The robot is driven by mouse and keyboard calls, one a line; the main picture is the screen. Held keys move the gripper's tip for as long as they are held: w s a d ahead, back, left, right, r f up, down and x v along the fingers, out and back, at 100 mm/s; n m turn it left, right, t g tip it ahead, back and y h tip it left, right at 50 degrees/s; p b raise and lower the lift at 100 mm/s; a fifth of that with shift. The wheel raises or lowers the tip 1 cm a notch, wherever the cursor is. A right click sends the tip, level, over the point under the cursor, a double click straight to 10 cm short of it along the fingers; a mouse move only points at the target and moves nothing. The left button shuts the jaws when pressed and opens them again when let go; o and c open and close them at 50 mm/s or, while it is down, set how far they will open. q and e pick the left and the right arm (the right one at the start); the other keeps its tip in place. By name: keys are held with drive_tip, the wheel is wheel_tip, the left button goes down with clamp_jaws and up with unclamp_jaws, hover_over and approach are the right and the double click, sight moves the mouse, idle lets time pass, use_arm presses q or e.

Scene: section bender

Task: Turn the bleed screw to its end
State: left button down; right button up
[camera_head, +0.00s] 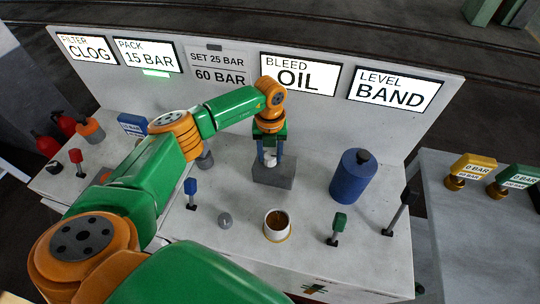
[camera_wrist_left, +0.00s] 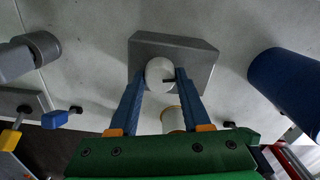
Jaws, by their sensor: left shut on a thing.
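The bleed screw shows as a white round knob (camera_wrist_left: 159,72) on a grey block (camera_wrist_left: 200,58) in the left wrist view. In the head view the white knob (camera_head: 270,160) sits above the grey block (camera_head: 273,177), below the "BLEED OIL" sign (camera_head: 300,73). My left gripper (camera_head: 269,152) comes down over the block from above. Its two blue fingers (camera_wrist_left: 160,78) are shut on the knob, one on each side, as the left wrist view shows. A small dark mark is at the knob's right side. My right gripper is not in view.
A blue cylinder (camera_head: 353,178) stands to the right of the block. The sign panel stands behind.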

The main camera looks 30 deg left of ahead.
use_arm(q)
drive_tip(key=m+b, duration=0.1)
drive_tip(key=m, duration=0.2)
drive_tip(key=shift+f+m+b, duration=0.15)
drive_tip(key=shift+m+b, duration=0.15)
drive_tip(key=shift+b, duration=0.1)
drive_tip(key=m+b, duration=0.1)
drive_tip(key=m, duration=0.2)
drive_tip(key=shift+m+b, duration=0.3)
drive_tip(key=shift+b, duration=0.05)
drive_tip(key=m+b, duration=0.1)
drive_tip(key=m, duration=0.2)
drive_tip(key=shift+m, duration=0.3)
drive_tip(key=shift+m+b, duration=0.8)
drive_tip(key=shift+m, duration=1)
drive_tip(key=shift+c, duration=1.8)
unclamp_jaws()
drive_tip(key=shift+r, duration=0.2)
